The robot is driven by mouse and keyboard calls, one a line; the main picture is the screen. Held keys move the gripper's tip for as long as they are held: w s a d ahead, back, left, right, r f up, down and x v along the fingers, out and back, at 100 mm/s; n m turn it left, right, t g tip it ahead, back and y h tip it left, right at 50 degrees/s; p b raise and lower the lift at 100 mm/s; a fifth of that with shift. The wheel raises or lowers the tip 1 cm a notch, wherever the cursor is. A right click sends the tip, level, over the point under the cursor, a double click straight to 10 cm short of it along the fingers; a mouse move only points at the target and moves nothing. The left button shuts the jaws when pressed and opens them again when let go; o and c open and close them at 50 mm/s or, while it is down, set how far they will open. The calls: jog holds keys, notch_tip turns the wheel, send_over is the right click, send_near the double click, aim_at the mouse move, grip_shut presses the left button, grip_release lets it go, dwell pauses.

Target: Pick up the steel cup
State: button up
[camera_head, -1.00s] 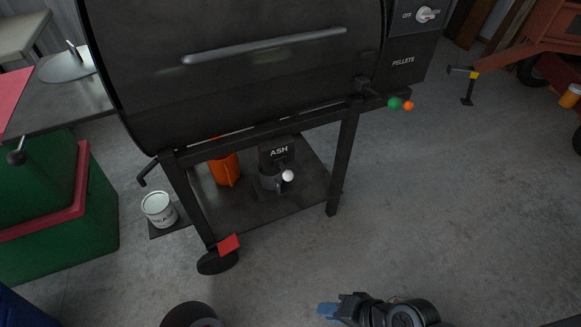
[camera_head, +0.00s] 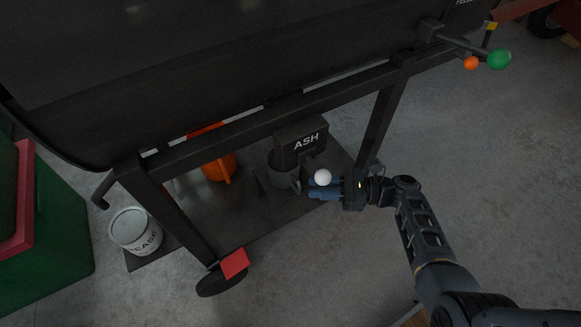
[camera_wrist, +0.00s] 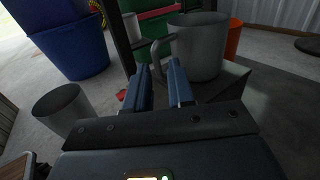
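The steel cup (camera_head: 284,174) is grey with a side handle and stands upright on the grill's lower shelf, in front of the black ASH box (camera_head: 302,140). In the wrist view the cup (camera_wrist: 200,48) is large, just beyond the fingertips, with its handle (camera_wrist: 157,52) turned towards my gripper. My gripper (camera_head: 318,189) is at the right of the cup with blue fingers pointing left. In the wrist view my gripper (camera_wrist: 158,68) is open and empty, its fingertips on either side of the handle's line. Whether they touch the handle I cannot tell.
A white ball knob (camera_head: 323,177) is close by my fingers. An orange container (camera_head: 217,166) stands left of the cup. Grill legs (camera_head: 383,112) and the grill body (camera_head: 190,65) frame the shelf. A grease can (camera_head: 135,232) is at left. The floor at right is clear.

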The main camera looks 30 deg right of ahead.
aim_at(287, 179)
jog(key=b+x, duration=0.2)
jog(key=x, duration=0.5)
jog(key=shift+s+a+f, duration=0.2)
jog(key=shift+f, duration=0.05)
grip_shut()
